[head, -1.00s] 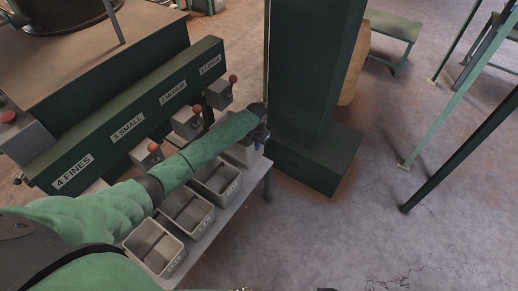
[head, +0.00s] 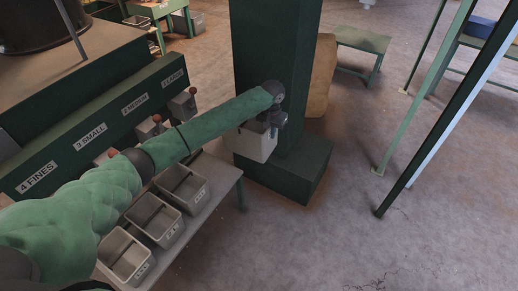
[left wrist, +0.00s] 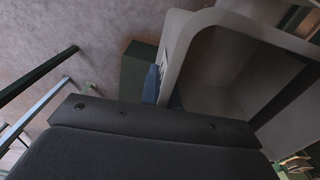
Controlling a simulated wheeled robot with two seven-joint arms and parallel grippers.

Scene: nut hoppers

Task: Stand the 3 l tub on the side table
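A light grey tub (head: 256,144) hangs from my left gripper (head: 275,124), clear of the bench and in front of the dark green column. The gripper is shut on the tub's wall near the rim. The left wrist view shows the tub's open top and pale rim (left wrist: 190,40) close up, with a blue finger (left wrist: 152,86) against the wall. I see no contents in the visible part. The tub's label cannot be read. A low green table (head: 362,40) stands beyond the column; I cannot tell whether it is the side table. My right gripper is not in view.
Three grey tubs stand on the bench (head: 219,190) below the numbered hopper panel (head: 92,132). The dark green column (head: 270,60) has a wide base. Green posts (head: 440,100) and a table with a blue box (head: 479,27) are at right. Mid-right floor is clear.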

